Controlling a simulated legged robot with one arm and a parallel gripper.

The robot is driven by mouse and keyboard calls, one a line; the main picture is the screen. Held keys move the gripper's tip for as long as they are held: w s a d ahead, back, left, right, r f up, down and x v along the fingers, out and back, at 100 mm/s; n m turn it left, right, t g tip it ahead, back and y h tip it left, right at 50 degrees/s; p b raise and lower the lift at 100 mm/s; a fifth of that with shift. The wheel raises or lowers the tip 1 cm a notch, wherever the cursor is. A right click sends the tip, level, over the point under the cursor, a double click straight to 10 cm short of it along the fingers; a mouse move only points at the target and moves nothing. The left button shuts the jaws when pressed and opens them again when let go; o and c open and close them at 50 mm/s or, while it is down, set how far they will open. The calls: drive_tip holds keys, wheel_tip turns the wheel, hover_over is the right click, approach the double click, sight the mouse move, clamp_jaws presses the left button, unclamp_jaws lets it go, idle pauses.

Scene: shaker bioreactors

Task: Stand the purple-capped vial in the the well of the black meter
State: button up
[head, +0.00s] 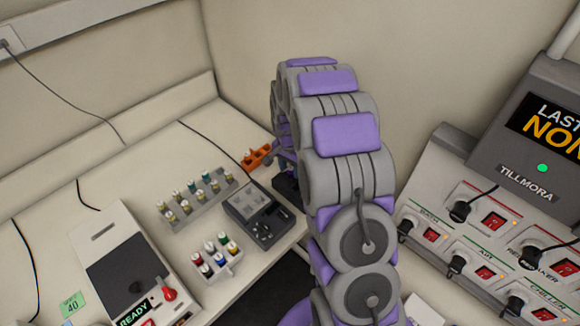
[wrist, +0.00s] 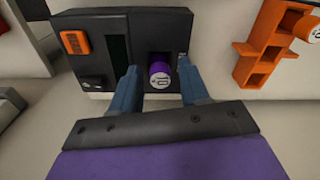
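The purple-capped vial (wrist: 159,75) shows in the wrist view with its pale, marked top towards the camera. It is at the dark recess of the black meter (wrist: 93,18); its lower part is hidden, so I cannot tell how deep it sits. My gripper (wrist: 159,88) has its two blue fingers on either side of the vial, apart, with narrow gaps showing beside the cap. The meter has an orange panel and a dark slot left of the vial.
An orange holder (wrist: 256,55) with a white-topped vial stands right of the meter; it also shows in the head view (head: 256,157). A dark grey device (head: 257,213), a grey vial rack (head: 198,207) and a white vial rack (head: 217,267) stand to the left.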

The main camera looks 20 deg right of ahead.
sight(290, 168)
drive_tip(key=shift+o, duration=0.6)
drive_tip(key=shift+r, duration=0.1)
drive_tip(key=shift+r+p, duration=1.05)
drive_tip(key=shift+r, duration=2.35)
